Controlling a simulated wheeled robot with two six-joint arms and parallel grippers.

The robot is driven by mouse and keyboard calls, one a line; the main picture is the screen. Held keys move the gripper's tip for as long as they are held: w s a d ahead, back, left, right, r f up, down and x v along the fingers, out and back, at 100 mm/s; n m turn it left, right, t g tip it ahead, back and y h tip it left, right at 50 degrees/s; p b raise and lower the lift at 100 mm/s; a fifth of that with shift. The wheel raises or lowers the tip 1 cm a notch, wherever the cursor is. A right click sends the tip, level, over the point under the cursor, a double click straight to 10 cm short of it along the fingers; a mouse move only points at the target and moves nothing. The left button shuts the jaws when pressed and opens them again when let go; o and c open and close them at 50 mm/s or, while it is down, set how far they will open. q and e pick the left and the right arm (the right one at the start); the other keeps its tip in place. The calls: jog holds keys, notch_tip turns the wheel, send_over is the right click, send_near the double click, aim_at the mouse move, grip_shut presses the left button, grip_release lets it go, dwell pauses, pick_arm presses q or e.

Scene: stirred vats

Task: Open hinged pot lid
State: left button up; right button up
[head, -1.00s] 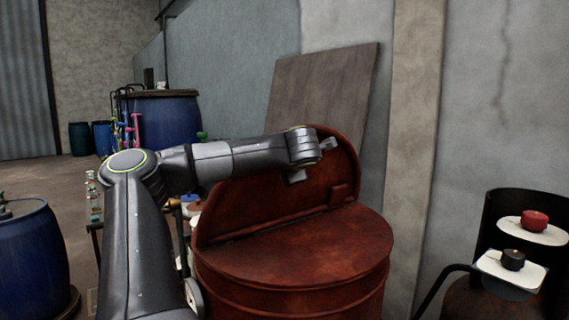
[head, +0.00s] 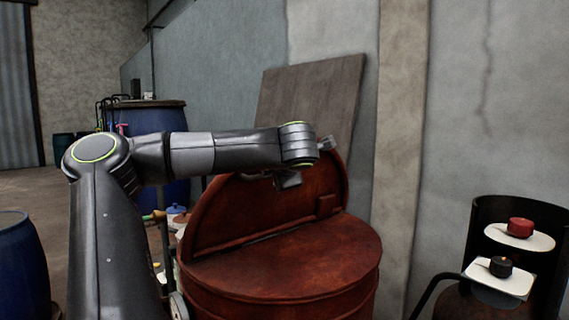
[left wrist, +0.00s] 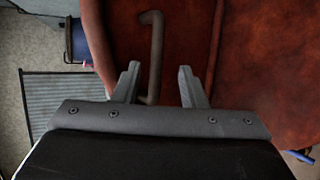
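The rusty red drum pot (head: 280,300) stands at the middle front of the head view. Its half-round hinged lid (head: 250,215) stands raised along the hinge line, and the flat half of the top (head: 300,260) lies level in front. My left gripper (head: 288,180) is at the upper part of the raised lid, partly hidden behind my wrist. In the left wrist view my left gripper (left wrist: 158,82) is open, with the bar handle (left wrist: 153,45) in line with the gap, nearer the left finger. Whether the handle lies between the fingers is unclear. My right gripper is out of view.
A grey board (head: 310,100) leans on the wall behind the drum. A dark stand at the right holds a red pot (head: 520,227) and a black pot (head: 501,266) on white plates (head: 535,241). Blue barrels (head: 20,265) stand at the left.

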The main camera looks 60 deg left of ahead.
pick_arm(q)
jog(key=v, duration=1)
jog(key=shift+d, duration=0.4)
jog(key=shift+s+r, duration=0.1)
